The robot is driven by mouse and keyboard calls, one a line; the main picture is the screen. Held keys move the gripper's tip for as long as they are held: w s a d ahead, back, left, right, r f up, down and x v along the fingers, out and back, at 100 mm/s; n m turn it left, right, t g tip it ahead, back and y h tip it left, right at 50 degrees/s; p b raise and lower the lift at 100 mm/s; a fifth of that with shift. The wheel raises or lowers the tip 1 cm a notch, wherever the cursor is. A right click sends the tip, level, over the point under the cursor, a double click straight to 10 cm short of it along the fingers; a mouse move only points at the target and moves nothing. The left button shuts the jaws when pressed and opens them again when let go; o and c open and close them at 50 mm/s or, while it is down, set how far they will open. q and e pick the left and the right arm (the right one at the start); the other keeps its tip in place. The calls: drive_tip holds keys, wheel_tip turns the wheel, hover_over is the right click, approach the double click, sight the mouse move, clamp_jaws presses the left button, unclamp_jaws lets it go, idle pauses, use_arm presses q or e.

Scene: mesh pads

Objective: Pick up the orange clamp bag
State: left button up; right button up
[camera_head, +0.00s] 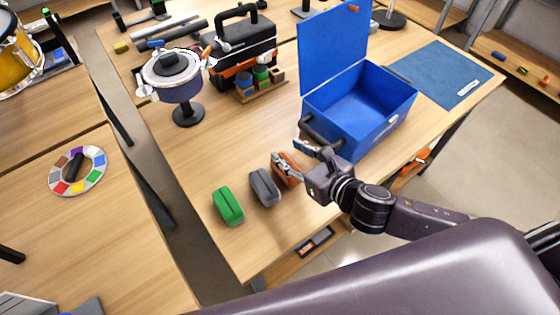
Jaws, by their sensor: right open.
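The orange clamp bag (290,176) lies on the wooden table in front of the blue box, at the right end of a short row of bags. A grey bag (264,187) is just left of it, and a green bag (228,206) is further left. My right gripper (294,153) comes in from the right and is open at the orange bag. Its fingers and body hide part of the bag; I cannot tell whether they touch it. My left gripper is not in view.
An open blue box (392,118) with a raised lid stands just behind my right gripper. A black toolbox (244,46) and a pot-like item on a stand (182,88) are further back. A blue mat (440,72) lies at the right.

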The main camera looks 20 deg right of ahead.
drive_tip(key=f, duration=0.5)
drive_tip(key=shift+s+d+f+b, duration=0.1)
drive_tip(key=shift+s+f+b, duration=0.25)
drive_tip(key=shift+s+b, duration=0.05)
drive_tip(key=x, duration=0.3)
drive_tip(key=shift+w+f, duration=0.25)
drive_tip(key=shift+w, duration=0.1)
drive_tip(key=x, duration=0.3)
drive_tip(key=shift+w+f+p, duration=0.15)
drive_tip(key=shift+w+p, duration=0.15)
drive_tip(key=shift+p, duration=0.05)
drive_tip(key=shift+w+a+f, duration=0.1)
drive_tip(key=shift+w+a, duration=0.1)
drive_tip(key=shift+a, duration=0.1)
drive_tip(key=c, duration=1.1)
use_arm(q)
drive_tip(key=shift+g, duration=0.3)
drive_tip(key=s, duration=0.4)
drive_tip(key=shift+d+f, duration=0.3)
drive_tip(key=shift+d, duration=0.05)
